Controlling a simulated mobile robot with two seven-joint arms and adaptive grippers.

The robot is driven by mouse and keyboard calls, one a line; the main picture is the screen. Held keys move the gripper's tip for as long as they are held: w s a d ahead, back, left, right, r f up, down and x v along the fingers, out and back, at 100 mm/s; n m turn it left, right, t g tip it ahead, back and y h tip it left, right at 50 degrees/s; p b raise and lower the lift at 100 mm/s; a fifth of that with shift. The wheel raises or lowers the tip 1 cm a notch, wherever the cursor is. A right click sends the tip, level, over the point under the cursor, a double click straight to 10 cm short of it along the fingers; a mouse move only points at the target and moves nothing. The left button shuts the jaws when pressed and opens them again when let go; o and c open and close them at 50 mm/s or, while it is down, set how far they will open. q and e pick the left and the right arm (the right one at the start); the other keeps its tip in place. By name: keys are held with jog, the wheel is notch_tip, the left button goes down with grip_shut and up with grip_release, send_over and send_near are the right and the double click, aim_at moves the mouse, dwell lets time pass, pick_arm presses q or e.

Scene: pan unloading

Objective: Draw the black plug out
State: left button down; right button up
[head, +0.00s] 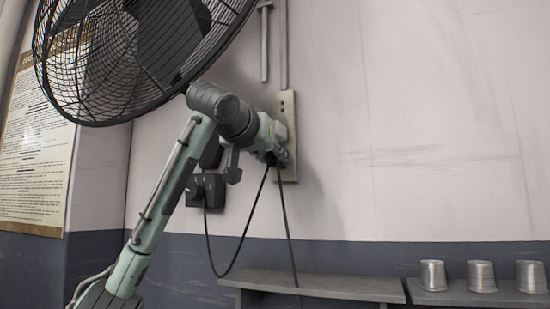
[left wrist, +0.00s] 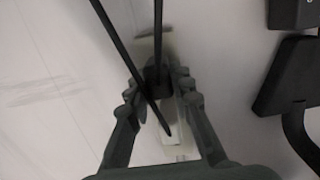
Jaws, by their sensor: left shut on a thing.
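The black plug (left wrist: 157,78) sits between the fingertips of my left gripper (left wrist: 157,84) in the left wrist view. The fingers are closed on its sides. Behind it is the pale wall outlet plate (left wrist: 168,143). In the head view my left gripper (head: 280,153) is against the lower part of the outlet plate (head: 287,108), and the plug is mostly hidden by the gripper. A black cord (head: 243,236) hangs from there. I cannot tell how deep the plug sits in the outlet. My right gripper is not in view.
A large black fan (head: 140,55) is at the upper left, close to my arm. A dark wall box (head: 205,190) is left of the outlet. Below are a grey shelf (head: 330,287) and several metal cups (head: 481,276) at right. The wall at right is clear.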

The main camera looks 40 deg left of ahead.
pick_arm(q)
jog(key=shift+s+d, duration=0.1)
jog(key=shift+s, duration=0.25)
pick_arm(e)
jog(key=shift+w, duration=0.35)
pick_arm(q)
jog(key=shift+v, duration=0.75)
jog(key=shift+s+d+f, duration=0.1)
jog(key=shift+s+d, duration=0.1)
jog(key=shift+s, duration=0.65)
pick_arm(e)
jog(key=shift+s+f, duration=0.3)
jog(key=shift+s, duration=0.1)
